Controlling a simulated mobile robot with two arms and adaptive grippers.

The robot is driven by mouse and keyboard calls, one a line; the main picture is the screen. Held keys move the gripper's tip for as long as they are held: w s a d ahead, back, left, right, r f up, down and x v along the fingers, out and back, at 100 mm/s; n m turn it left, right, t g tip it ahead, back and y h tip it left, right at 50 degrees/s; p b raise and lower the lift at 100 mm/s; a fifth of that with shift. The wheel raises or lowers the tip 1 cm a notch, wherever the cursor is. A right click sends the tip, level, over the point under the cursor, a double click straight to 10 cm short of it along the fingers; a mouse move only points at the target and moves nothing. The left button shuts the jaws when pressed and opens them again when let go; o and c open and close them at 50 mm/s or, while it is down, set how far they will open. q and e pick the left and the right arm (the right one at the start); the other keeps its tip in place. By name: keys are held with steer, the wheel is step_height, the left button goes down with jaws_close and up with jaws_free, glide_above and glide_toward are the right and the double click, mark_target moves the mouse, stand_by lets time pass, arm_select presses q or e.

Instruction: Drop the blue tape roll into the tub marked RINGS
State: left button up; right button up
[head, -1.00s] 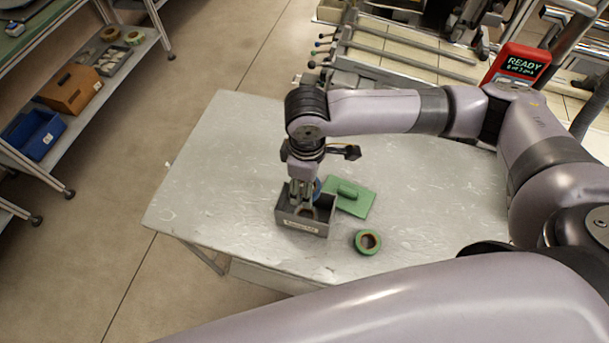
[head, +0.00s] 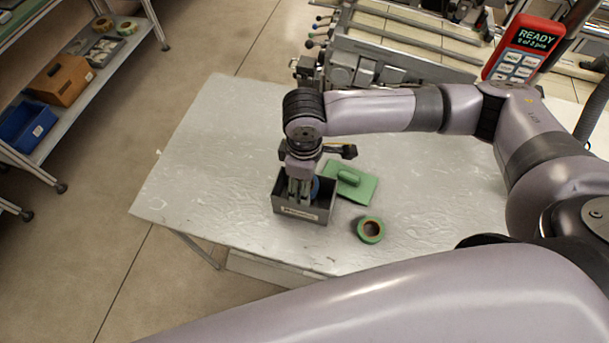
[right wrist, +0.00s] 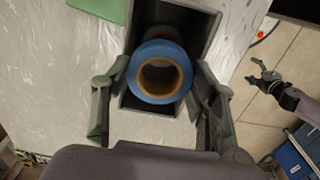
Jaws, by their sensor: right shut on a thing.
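The blue tape roll (right wrist: 158,72) has a tan core and is at the mouth of a dark grey tub (right wrist: 199,22). My right gripper (right wrist: 160,82) has one finger on each side of the roll and is shut on it. In the head view the right gripper (head: 299,196) points down into the tub (head: 303,213), with a sliver of blue roll (head: 315,187) beside it. The tub's front label is too small to read. I cannot tell if the roll touches the tub's floor. My left gripper (right wrist: 257,76) shows small and open at the right wrist view's right side.
A green lid-like plate with a handle (head: 362,189) lies behind the tub. A green tape roll (head: 371,230) lies to its right on the metal table (head: 195,160). The table's left part is clear. A red display (head: 522,48) stands at the upper right.

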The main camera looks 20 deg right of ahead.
steer(key=shift+s+f, duration=0.3)
steer(key=shift+f, duration=0.15)
steer(key=o, duration=1.2)
steer(key=shift+w, duration=0.2)
steer(key=shift+r, duration=0.1)
step_height(320, 180, up, 12)
